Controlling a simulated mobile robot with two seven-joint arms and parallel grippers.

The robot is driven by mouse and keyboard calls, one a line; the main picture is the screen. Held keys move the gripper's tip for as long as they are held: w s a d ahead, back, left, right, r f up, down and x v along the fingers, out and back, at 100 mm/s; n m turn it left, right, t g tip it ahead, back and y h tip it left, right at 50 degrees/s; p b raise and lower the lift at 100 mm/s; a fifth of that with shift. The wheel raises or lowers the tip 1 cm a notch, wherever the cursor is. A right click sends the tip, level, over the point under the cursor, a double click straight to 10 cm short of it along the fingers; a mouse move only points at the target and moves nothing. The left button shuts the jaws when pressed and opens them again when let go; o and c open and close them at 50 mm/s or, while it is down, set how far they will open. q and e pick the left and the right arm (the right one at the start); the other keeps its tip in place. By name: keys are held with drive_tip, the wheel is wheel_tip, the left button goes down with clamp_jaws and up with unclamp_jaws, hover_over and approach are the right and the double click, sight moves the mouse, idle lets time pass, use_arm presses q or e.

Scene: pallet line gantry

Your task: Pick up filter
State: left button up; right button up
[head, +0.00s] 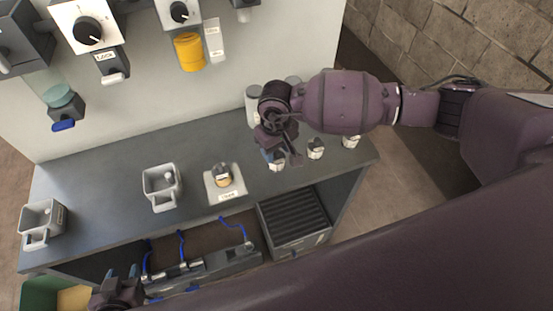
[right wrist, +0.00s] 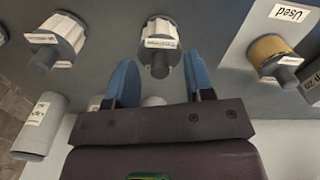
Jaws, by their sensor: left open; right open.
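A white filter with a grey stub and a label (right wrist: 160,42) stands on the counter, centred ahead of my right gripper (right wrist: 158,66) in the right wrist view. In the head view this filter (head: 277,166) is partly covered by my right gripper (head: 282,155). The right gripper is open, its blue fingers either side of the filter's line; I cannot tell whether they reach around it. Another white filter (head: 316,149) stands to the right, with a further one (head: 351,141) beyond. A yellowish filter (head: 223,177) sits on a plate marked "Used" (head: 228,195). My left gripper (head: 122,274) is open, low at the left.
Two grey-white handled containers (head: 160,200) (head: 30,219) stand on the counter at the left. White canisters (head: 252,103) stand behind the right gripper. Dispensers and a yellow cup (head: 189,52) hang on the wall panel. A dark ribbed crate (head: 293,217) sits below the counter.

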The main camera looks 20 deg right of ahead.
clamp_jaws()
idle(0.4)
